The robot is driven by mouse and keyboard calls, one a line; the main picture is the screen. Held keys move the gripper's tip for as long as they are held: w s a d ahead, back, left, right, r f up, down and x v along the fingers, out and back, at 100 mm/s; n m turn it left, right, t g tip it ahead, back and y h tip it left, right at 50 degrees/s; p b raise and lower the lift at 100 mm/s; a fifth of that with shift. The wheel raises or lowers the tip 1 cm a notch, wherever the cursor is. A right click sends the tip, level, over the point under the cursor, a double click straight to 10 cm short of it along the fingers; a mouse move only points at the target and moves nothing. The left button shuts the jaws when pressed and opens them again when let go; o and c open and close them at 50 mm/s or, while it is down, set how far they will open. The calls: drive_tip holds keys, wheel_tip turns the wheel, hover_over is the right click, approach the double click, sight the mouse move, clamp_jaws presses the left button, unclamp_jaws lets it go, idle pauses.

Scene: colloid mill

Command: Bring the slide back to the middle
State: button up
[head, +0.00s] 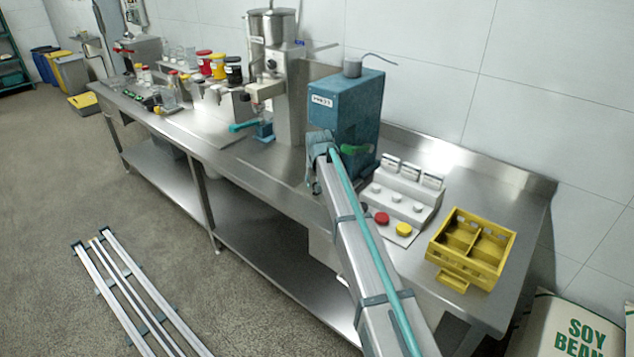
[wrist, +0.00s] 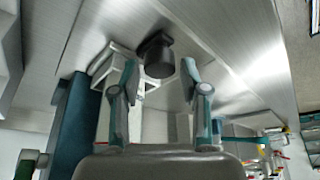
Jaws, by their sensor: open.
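No part that I can surely name as the slide shows in either view.
The steel bench (head: 500,190) carries the blue press (head: 345,105), a steel mill (head: 288,90), a button panel (head: 405,195) and a yellow divided crate (head: 450,245). Coloured jars (head: 217,66) stand farther left. A soy bean sack (head: 565,325) stands at lower right. The floor beside the rails is clear.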

drive_tip(key=shift+w+f, duration=0.15)
drive_tip(key=shift+f, duration=0.3)
clamp_jaws()
drive_tip(key=shift+w+a, duration=0.1)
drive_tip(key=shift+a, duration=0.05)
drive_tip(key=w+a, duration=0.3)
drive_tip(key=a, duration=0.1)
drive_tip(key=w+a+b, duration=0.1)
drive_tip(key=w+a, duration=0.2)
drive_tip(key=a, duration=0.2)
drive_tip(key=w+a+b, duration=0.1)
drive_tip(key=w+a, duration=0.3)
drive_tip(key=a, duration=0.1)
drive_tip(key=shift+a, duration=0.25)
unclamp_jaws()
